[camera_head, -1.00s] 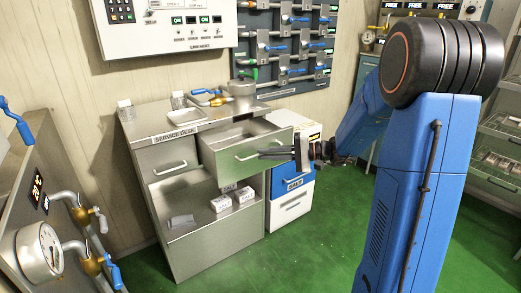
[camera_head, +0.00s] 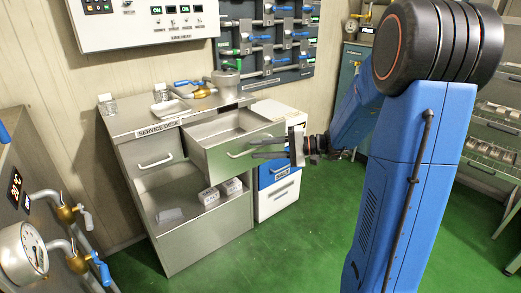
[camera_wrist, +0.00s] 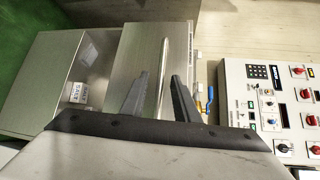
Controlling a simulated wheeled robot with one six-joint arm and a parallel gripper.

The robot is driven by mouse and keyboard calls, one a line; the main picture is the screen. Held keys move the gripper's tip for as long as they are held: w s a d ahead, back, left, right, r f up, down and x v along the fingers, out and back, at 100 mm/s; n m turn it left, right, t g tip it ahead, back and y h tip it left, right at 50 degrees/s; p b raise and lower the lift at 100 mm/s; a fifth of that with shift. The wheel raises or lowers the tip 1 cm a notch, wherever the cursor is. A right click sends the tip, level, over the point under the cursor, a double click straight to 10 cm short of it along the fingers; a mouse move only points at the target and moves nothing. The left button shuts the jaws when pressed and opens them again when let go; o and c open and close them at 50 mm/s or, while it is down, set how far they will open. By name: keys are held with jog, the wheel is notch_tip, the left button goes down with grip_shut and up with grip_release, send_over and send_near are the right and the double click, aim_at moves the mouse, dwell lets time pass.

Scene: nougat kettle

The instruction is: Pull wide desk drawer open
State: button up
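The wide drawer (camera_head: 205,160) of the service desk is pulled out, its inside showing empty from above. Its bar handle (camera_head: 240,154) runs across the front panel. My gripper (camera_head: 262,148) is at the right part of that handle, fingers pointing at the drawer front. In the wrist view the handle (camera_wrist: 163,65) runs between the two dark fingers of my gripper (camera_wrist: 158,92), with a gap on both sides. The gripper is open and holds nothing.
The service desk (camera_head: 135,127) has a smaller shut drawer at left and an open shelf with white boxes (camera_head: 231,186) below. A blue and white cabinet (camera_head: 282,190) stands close right of it. Gauge and pipes (camera_head: 25,254) are at lower left. Green floor (camera_head: 300,255) is clear in front.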

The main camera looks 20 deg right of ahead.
jog(key=v, duration=1.7)
jog(key=shift+d, duration=0.2)
jog(key=shift+s+r, duration=0.1)
jog(key=s+a+f+n+g+h, duration=0.3)
jog(key=s+a+g+h, duration=0.25)
jog(key=s+a, duration=0.7)
jog(key=s+f+n+t+h, duration=0.1)
jog(key=s+n+t+h, duration=0.2)
jog(key=s+h, duration=0.6)
jog(key=shift+s+a+f+n, duration=0.2)
jog(key=shift+s+a+n, duration=0.3)
jog(key=shift+s, duration=0.6)
